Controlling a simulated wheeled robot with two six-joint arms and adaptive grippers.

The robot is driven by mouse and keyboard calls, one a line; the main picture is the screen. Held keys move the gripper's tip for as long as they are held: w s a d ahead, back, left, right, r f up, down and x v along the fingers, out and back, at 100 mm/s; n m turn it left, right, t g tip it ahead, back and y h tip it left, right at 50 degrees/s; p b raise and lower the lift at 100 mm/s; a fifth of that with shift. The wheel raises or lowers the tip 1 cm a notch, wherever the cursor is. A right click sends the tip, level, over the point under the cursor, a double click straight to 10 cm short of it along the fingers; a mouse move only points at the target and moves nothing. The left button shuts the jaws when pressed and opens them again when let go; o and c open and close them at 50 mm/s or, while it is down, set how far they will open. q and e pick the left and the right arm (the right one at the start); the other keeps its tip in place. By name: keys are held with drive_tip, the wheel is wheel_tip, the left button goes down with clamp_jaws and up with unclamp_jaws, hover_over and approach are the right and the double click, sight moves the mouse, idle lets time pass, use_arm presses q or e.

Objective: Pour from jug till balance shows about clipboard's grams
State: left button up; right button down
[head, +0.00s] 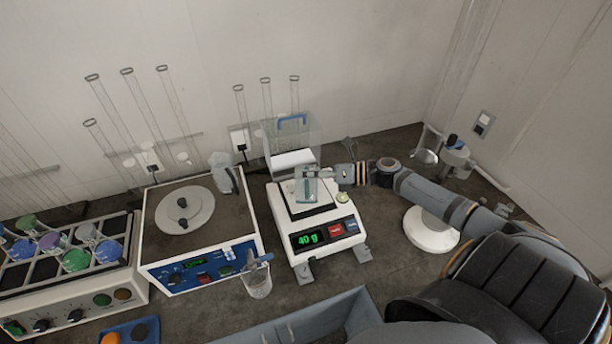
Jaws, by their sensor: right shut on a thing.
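The balance (318,228) stands in the middle of the bench, and its green display reads 40 g. Its clear draught cover (293,143) with a blue handle is behind the pan. My right gripper (333,175) reaches in from the right over the pan and is shut on a clear glass vessel (307,190), apparently the jug, with a pale blue-green tint. I cannot tell whether a second vessel sits under it on the pan. I cannot make out a clipboard. My left gripper is not in view.
Left of the balance is a white-and-blue machine (200,270) with a round plate. A clear beaker (258,285) stands in front of it. A rack of colored flasks (75,250) is far left. A grey-blue bin (300,325) lies in front. A white round base (431,230) is at right.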

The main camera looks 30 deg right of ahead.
drive_tip(key=shift+w+f, duration=0.1)
drive_tip(key=shift+w, duration=0.2)
drive_tip(key=shift+s, duration=0.2)
drive_tip(key=shift+w+d, duration=0.1)
drive_tip(key=shift+w, duration=0.2)
drive_tip(key=shift+s+m, duration=0.2)
drive_tip(key=shift+m, duration=0.1)
